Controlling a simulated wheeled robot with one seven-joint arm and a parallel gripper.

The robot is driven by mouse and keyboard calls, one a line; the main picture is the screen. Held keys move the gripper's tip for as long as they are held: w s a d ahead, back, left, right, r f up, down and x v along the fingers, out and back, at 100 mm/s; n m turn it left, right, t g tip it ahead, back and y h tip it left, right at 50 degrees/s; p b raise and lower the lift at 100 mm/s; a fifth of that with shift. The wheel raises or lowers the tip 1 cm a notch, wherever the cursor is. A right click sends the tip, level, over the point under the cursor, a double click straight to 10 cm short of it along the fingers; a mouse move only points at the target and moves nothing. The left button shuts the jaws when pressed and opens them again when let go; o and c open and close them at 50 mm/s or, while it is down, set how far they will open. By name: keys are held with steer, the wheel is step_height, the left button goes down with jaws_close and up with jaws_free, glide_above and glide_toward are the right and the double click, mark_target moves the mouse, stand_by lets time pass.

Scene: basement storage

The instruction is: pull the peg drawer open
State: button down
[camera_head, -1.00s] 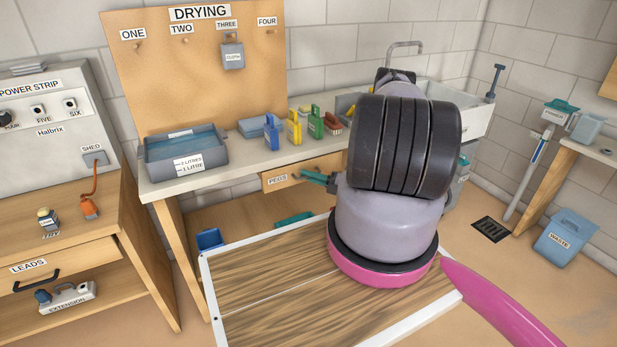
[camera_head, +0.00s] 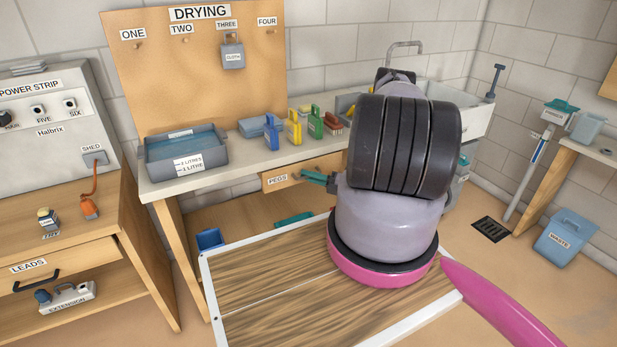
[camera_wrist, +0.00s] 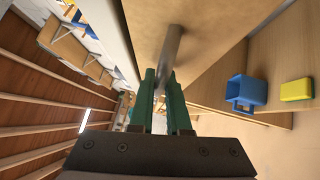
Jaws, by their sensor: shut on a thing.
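The peg drawer (camera_head: 299,178) is a light wooden front labelled PEGS under the edge of the grey bench top. It looks flush with the bench, with no gap that I can see. My gripper (camera_head: 313,177) has green fingers at the right part of the drawer front. In the wrist view my gripper (camera_wrist: 161,88) is shut on a grey bar handle (camera_wrist: 172,45), which runs between the fingertips across the wooden front. My arm hides the drawer's right end in the head view.
A white-edged wooden board (camera_head: 270,300) lies in front, under my arm.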

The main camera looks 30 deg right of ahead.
steer(key=shift+s, duration=0.1)
steer(key=s, duration=1.9)
steer(key=shift+d, duration=0.3)
steer(key=c, duration=0.9)
jaws_free()
steer(key=shift+w, duration=0.1)
steer(key=v, duration=1.1)
